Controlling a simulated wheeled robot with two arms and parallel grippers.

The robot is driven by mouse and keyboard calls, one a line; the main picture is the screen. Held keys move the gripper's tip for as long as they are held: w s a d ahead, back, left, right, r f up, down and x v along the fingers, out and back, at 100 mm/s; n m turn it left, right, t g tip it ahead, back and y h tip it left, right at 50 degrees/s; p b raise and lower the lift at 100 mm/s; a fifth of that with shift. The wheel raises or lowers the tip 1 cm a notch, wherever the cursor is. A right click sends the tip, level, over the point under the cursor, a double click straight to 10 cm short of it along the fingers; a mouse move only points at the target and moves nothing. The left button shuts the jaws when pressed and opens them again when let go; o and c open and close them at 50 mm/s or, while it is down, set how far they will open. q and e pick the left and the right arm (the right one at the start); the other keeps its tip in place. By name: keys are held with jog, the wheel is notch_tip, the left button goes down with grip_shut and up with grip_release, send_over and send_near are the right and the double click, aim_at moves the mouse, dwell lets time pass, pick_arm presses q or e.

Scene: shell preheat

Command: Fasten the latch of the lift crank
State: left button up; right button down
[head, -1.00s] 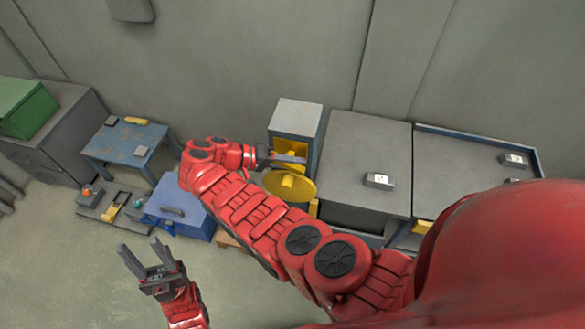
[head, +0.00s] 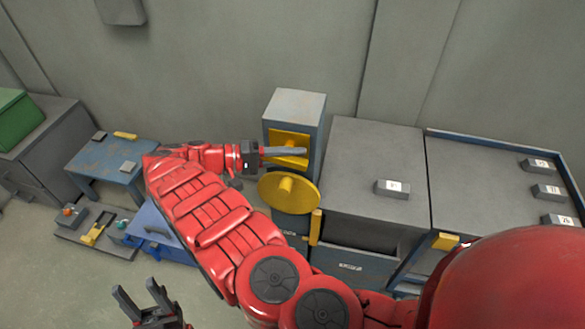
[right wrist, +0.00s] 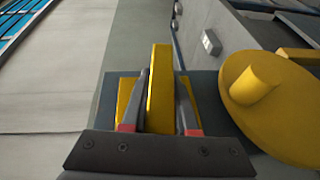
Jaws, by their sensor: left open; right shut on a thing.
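The lift crank is a round yellow disc with a stubby knob (head: 303,192) on the front of a grey post-like cabinet (head: 297,104). It also shows at the right of the right wrist view (right wrist: 280,118). Above the disc is a yellow plate (head: 290,137). A yellow latch bar (right wrist: 160,80) stands out from this plate. My right gripper (head: 300,152) is shut on the latch bar, with one finger on each side in the right wrist view (right wrist: 163,100). My left gripper (head: 143,295) is open and empty at the bottom left, its fingers apart.
Grey cabinets (head: 372,150) with small labelled blocks stand right of the post. A blue table (head: 118,160), a blue box (head: 150,232) and a low tray (head: 75,237) are at left. My right arm hides part of the floor between.

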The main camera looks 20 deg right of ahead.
jog(key=shift+s, duration=0.1)
jog(key=shift+b, duration=0.3)
jog(key=shift+s, duration=0.1)
jog(key=c, duration=1.1)
grip_release()
jog(key=shift+f, duration=0.1)
jog(key=shift+c, duration=0.2)
jog(key=o, duration=0.5)
jog(key=shift+s+a, duration=0.1)
jog(key=shift+s, duration=0.05)
jog(key=shift+c, duration=0.2)
